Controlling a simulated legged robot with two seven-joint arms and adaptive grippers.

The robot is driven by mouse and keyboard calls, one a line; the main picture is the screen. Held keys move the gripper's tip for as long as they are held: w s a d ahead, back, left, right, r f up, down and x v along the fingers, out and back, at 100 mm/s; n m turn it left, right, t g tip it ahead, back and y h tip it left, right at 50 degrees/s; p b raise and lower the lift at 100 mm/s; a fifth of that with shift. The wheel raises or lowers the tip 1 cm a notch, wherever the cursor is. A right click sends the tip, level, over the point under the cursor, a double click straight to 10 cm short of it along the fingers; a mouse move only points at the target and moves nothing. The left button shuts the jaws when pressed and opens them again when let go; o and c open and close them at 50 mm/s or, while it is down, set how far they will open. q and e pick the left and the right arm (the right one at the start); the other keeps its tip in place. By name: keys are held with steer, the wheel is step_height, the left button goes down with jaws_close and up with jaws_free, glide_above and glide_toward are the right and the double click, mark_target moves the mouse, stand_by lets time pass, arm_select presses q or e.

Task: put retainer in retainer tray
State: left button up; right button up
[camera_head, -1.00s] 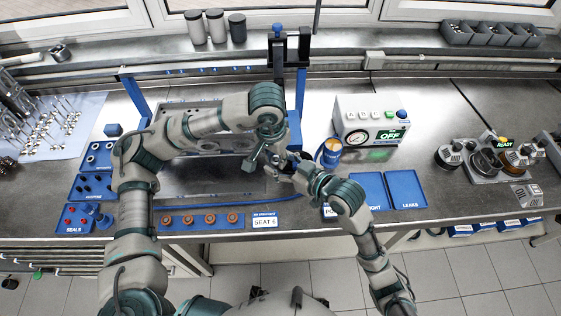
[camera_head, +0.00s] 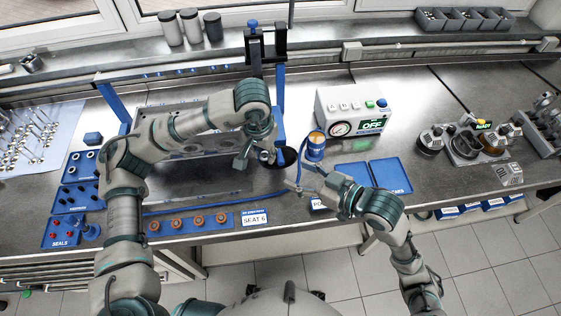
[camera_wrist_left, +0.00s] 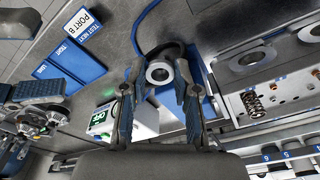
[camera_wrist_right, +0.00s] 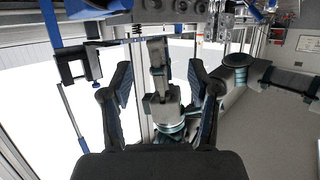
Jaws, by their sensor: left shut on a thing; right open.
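My left gripper (camera_head: 254,158) is above the bench right of the engine head. In the left wrist view, its fingers (camera_wrist_left: 158,78) are on both sides of a pale round ring with a dark centre (camera_wrist_left: 158,73), seemingly the retainer. It shows small beside the left gripper in the head view (camera_head: 266,156). My right gripper (camera_head: 301,176) is open, apart from the left one; the right wrist view (camera_wrist_right: 160,85) shows nothing between its fingers. A blue tray with round pale rings (camera_head: 71,171) lies at the left, possibly the retainer tray; its label is unreadable.
The engine head (camera_head: 205,143) lies behind my left arm. A black disc (camera_head: 287,157) and an orange-topped blue canister (camera_head: 315,147) stand near the grippers. A tray with orange rings (camera_head: 176,224) lies at the front edge. The tester box (camera_head: 354,110) stands behind.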

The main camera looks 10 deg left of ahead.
steer(key=w+d+r+n+g, duration=0.35)
steer(key=w+d, duration=0.35)
steer(key=d, duration=0.4)
arm_select(q)
steer(key=w+d+n, duration=0.4)
steer(key=d, duration=0.5)
steer(key=shift+y, duration=0.3)
arm_select(e)
steer(key=x, duration=1.2)
steer(key=shift+s, duration=0.3)
arm_select(q)
steer(key=shift+w+d, duration=0.1)
steer(key=shift+d, duration=0.25)
arm_select(e)
steer(key=shift+d+m+y, duration=0.15)
steer(key=shift+m+y, duration=0.1)
steer(key=shift+y, duration=0.05)
